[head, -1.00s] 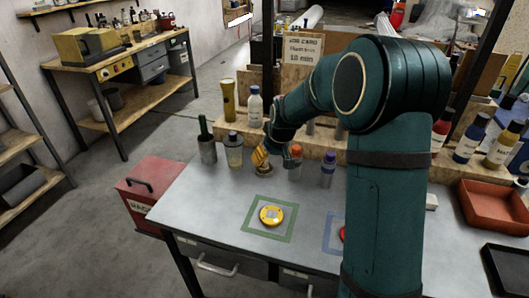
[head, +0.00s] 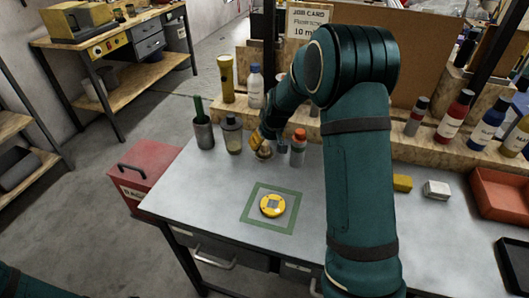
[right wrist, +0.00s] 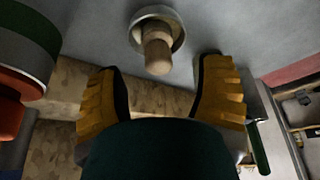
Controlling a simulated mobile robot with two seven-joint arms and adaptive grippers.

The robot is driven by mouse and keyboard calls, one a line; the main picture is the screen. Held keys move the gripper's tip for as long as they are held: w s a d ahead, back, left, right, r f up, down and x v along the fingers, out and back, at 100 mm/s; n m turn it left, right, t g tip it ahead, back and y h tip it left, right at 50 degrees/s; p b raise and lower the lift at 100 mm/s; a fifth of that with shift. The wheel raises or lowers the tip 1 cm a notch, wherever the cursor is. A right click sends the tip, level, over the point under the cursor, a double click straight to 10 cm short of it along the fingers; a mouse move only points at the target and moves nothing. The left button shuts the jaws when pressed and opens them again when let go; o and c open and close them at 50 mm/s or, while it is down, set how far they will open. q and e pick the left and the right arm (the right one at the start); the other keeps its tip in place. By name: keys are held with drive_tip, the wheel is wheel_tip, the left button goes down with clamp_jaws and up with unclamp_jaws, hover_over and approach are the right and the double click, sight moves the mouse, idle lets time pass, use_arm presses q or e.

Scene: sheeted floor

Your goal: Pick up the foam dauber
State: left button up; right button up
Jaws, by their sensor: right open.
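What looks like the foam dauber, a rounded wooden handle (right wrist: 157,52), stands in a small round metal dish (right wrist: 178,32) in the right wrist view. Its foam end is hidden. In the head view the dish (head: 264,154) sits on the grey bench, beside the orange-capped bottle, and the dauber is mostly hidden by my gripper. My right gripper (right wrist: 160,66) is open, its two ribbed yellow fingers apart on either side of the handle's line, with nothing between them visibly gripped. In the head view it (head: 258,142) is right at the dish. My left gripper is out of view.
A yellow disc (head: 272,205) lies in a green square (head: 256,222). A wooden ledge with bottles runs behind. The bench's front left is clear.

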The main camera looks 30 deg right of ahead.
sight(265, 143)
drive_tip(key=shift+w+b+x, duration=0.15)
drive_tip(key=shift+b+x, duration=0.2)
drive_tip(key=shift+x, duration=1)
drive_tip(key=shift+w+b+x, duration=0.15)
drive_tip(key=shift+b+x, duration=0.2)
drive_tip(key=shift+x, duration=1.05)
drive_tip(key=shift+d+r, duration=0.15)
clamp_jaws()
